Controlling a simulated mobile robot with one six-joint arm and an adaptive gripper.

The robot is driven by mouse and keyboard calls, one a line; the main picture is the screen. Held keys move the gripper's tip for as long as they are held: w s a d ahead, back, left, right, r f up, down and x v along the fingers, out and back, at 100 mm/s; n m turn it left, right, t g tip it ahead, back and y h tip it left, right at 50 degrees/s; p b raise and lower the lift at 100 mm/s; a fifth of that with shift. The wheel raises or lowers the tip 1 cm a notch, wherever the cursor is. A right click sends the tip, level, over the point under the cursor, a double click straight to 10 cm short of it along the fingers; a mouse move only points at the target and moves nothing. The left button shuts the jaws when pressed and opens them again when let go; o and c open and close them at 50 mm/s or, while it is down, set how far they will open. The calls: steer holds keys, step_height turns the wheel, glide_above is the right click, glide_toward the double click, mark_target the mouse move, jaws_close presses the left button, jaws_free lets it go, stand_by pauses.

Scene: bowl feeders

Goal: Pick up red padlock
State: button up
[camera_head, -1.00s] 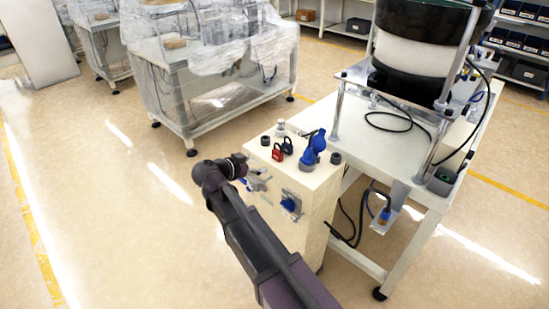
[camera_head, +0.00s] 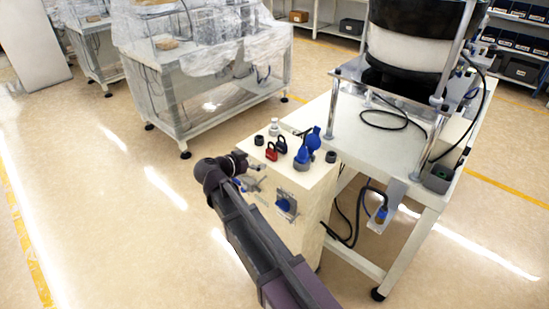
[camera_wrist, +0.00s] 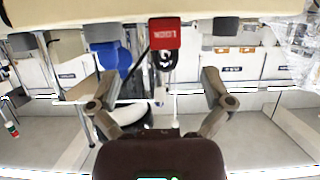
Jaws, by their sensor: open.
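The red padlock (camera_head: 271,152) stands upright on the top of a cream cabinet (camera_head: 318,180), near its front left edge. In the wrist view, which looks upside down, the red padlock (camera_wrist: 165,33) is at top centre with its lettered face showing. My gripper (camera_wrist: 158,84) is open and empty, its two fingers spread wide, with the padlock beyond them and roughly centred between them. In the head view my gripper (camera_head: 243,165) is small and dark, just left of the cabinet's edge and apart from the padlock; its fingers are hard to make out there.
A blue connector (camera_head: 303,152), a silver fitting (camera_head: 274,129) and dark caps (camera_head: 331,156) also stand on the cabinet. A white table (camera_head: 385,140) with a bowl feeder is to the right. The floor at left is clear.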

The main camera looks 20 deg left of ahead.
mark_target(270, 155)
steer(key=shift+b+x, duration=0.5)
steer(key=shift+x, duration=1.45)
steer(key=shift+a+b+x, duration=0.15)
steer(key=shift+b+x, duration=0.3)
steer(key=shift+x, duration=0.85)
steer(key=shift+a+b+x, duration=0.1)
steer(key=shift+b+x, duration=0.3)
steer(key=shift+x, duration=0.9)
steer(key=shift+w+r, duration=0.1)
steer(key=c, duration=1.4)
